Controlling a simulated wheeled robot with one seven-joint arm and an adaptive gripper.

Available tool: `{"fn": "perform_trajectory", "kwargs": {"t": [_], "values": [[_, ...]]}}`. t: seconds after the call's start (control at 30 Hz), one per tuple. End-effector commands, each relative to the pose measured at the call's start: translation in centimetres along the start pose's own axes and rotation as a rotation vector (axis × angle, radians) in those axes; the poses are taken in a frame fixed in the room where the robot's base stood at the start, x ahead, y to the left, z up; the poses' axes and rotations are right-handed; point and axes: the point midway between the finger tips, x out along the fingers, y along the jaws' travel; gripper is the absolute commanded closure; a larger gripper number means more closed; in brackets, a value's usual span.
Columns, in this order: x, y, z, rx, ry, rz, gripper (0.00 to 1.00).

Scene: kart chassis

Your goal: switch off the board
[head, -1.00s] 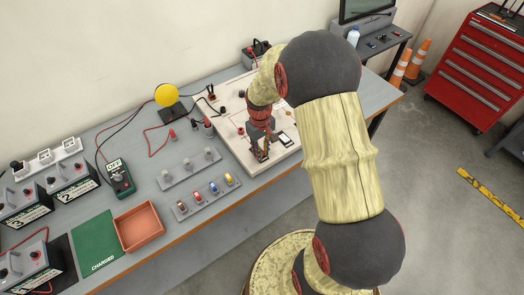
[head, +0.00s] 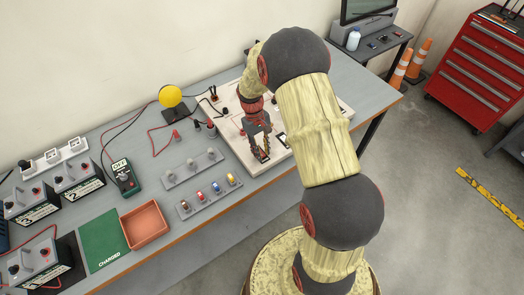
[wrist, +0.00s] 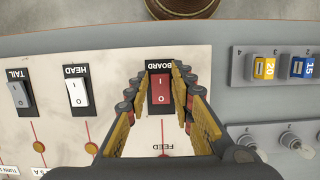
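The white board (head: 236,139) lies on the workbench under my gripper (head: 260,155). In the wrist view, a red rocker switch (wrist: 159,90) labelled BOARD sits in a black frame, marked I and O. My gripper (wrist: 157,96) is also there, its fingers parted on either side of this switch with nothing held. I cannot tell whether the fingertips touch the panel, or which side of the switch is pressed. To its left are a white HEAD rocker (wrist: 77,93) and a grey TAIL rocker (wrist: 20,97).

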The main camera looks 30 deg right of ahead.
Motion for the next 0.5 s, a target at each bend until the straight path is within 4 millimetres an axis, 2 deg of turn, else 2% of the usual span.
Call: {"fn": "perform_trajectory", "kwargs": {"t": [0.2,0.5], "values": [[0.03,-0.01,0.02,0.0,0.0,0.0,0.62],[-0.06,-0.01,0.02,0.0,0.0,0.0,0.62]]}}
